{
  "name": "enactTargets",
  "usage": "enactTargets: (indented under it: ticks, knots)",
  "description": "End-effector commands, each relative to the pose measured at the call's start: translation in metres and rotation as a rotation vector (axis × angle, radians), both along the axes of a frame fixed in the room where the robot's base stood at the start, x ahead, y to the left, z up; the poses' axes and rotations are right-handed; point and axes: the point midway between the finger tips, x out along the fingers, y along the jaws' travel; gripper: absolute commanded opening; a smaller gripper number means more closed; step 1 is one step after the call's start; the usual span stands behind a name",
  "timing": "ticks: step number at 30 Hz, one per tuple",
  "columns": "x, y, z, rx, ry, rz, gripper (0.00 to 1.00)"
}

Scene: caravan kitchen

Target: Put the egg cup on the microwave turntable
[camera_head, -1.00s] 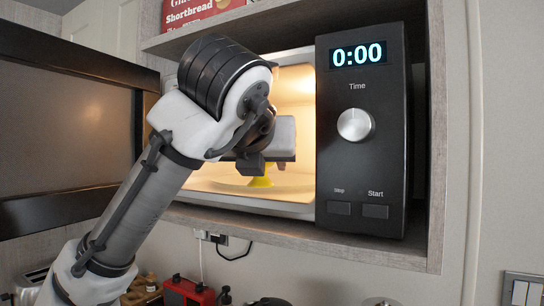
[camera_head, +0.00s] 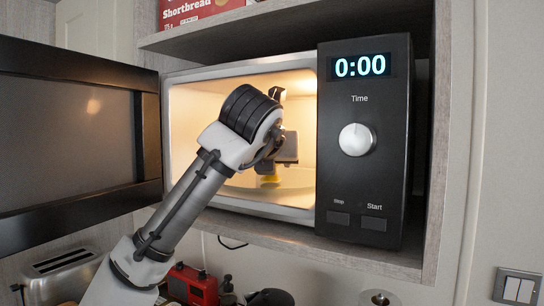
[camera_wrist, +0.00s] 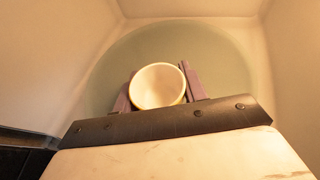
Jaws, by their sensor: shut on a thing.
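The yellow egg cup (camera_head: 270,180) is inside the microwave, low over the turntable (camera_head: 240,188), mostly hidden behind my gripper in the head view. In the wrist view the cup (camera_wrist: 158,85) shows its round pale opening between my two fingers. My gripper (camera_wrist: 158,92) is shut on the egg cup. The glass turntable (camera_wrist: 110,60) lies beneath it as a pale greenish disc. I cannot tell whether the cup's base touches the turntable.
The microwave door (camera_head: 75,130) stands wide open at the left. The control panel (camera_head: 362,150) is to the right of the opening. The cavity walls (camera_wrist: 290,60) are close on both sides. A toaster (camera_head: 65,270) and a red object (camera_head: 192,284) are below.

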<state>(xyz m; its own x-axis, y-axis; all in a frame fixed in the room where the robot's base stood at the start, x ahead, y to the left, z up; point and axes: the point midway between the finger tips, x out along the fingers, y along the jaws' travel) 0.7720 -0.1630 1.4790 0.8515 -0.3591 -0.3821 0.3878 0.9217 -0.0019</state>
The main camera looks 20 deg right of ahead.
Motion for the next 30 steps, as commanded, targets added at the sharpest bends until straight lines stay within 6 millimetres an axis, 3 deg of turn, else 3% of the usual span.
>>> enactTargets:
  ticks: [6, 7, 11, 23, 26, 30]
  knots:
    - [0.0, 0.0, -0.004, 0.0, 0.0, 0.0, 0.15]
    - [0.0, 0.0, -0.004, 0.0, 0.0, 0.0, 0.46]
    - [0.0, 0.0, -0.003, 0.0, 0.0, 0.0, 0.63]
    - [-0.003, 0.001, -0.001, -0.001, -0.001, -0.001, 0.64]
    - [-0.014, 0.005, 0.001, 0.0, -0.003, 0.001, 0.64]
    - [-0.043, 0.018, 0.0, -0.001, -0.005, 0.001, 0.64]
